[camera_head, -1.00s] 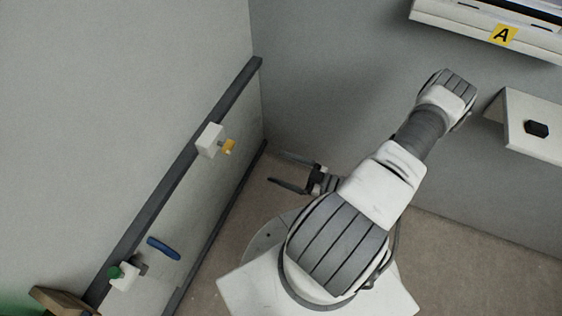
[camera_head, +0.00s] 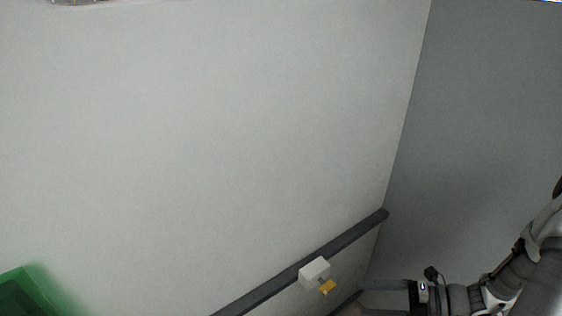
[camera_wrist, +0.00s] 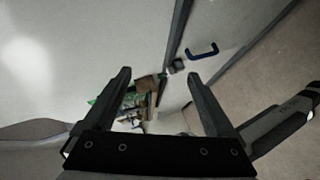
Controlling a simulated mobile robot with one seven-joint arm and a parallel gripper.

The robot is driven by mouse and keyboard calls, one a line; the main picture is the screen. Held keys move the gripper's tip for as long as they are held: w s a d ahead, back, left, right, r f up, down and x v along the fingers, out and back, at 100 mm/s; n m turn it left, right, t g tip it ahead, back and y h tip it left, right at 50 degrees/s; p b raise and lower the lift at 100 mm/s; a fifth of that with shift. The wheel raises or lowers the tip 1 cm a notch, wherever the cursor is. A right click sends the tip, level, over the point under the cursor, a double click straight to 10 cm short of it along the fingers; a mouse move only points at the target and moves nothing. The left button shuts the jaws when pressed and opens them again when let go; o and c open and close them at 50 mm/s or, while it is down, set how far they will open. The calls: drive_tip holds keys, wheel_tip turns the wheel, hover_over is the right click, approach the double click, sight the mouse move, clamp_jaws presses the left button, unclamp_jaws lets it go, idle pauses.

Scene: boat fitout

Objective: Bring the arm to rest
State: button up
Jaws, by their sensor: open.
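My gripper (camera_head: 366,298) is at the lower right of the head view, its fingers pointing left, near the corner where the two walls meet. Part of it is cut off by the bottom edge. In the wrist view the two fingers of my gripper (camera_wrist: 160,85) stand wide apart with nothing between them. My arm comes in from the right edge of the head view.
A dark rail (camera_head: 345,241) runs along the pale wall. A white box with a yellow part (camera_head: 314,272) sits on it, left of my gripper. A green object (camera_head: 25,292) is at lower left. The wrist view shows a blue handle (camera_wrist: 202,50) and blurred clutter (camera_wrist: 140,98).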

drive_tip(key=s+a+r+n+g+h+p, duration=0.1)
drive_tip(key=s+a+r+n+h+p, duration=0.2)
drive_tip(key=r+n, duration=0.65)
drive_tip(key=a+r+n+g+h, duration=0.1)
drive_tip(key=a+r+n+h, duration=0.3)
drive_tip(key=r+n, duration=0.55)
drive_tip(key=s+a+r+n+g+h+p, duration=0.1)
drive_tip(key=s+a+r+n+h+p, duration=0.2)
drive_tip(key=r+n, duration=0.7)
drive_tip(key=s+d+r+n+t+h+p, duration=0.1)
drive_tip(key=s+d+r+n+t+h, duration=0.1)
drive_tip(key=n, duration=1.1)
drive_tip(key=shift+d+r+t+h, duration=0.8)
drive_tip(key=shift+r+t, duration=0.5)
drive_tip(key=shift+r, duration=0.6)
